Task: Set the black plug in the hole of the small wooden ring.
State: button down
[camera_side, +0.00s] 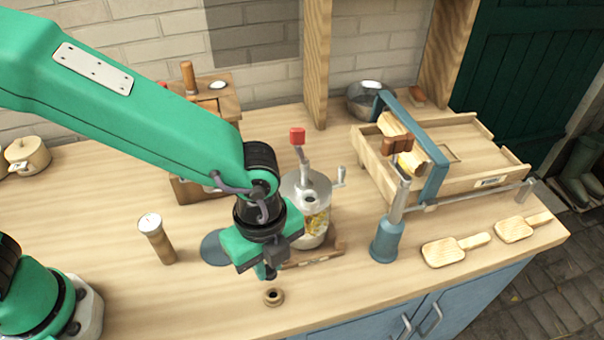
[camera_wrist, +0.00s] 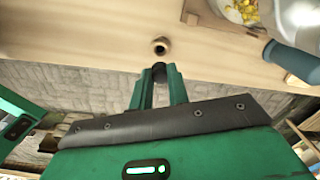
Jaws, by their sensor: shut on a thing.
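The small wooden ring (camera_side: 273,297) lies on the bench near its front edge, its dark hole facing up. It also shows in the wrist view (camera_wrist: 161,46), just beyond my fingertips. My gripper (camera_side: 265,270) points down above the ring and a little to its left, apart from it. It is shut on the black plug (camera_wrist: 159,69), whose dark end shows between the fingertips in the wrist view. Most of the plug is hidden by the fingers.
A blue-based lever press (camera_side: 387,240) and wooden paddles (camera_side: 455,250) are to the right.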

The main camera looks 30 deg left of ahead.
jog(key=shift+f, duration=0.15)
jog(key=shift+f, duration=2.1)
jog(key=shift+f, duration=1.25)
dwell(1.0)
dwell(0.5)
jog(key=c, duration=1.3)
grip_release()
jog(key=c, duration=0.3)
jog(key=shift+r, duration=0.15)
jog(key=shift+c, duration=0.2)
jog(key=shift+r, duration=3.5)
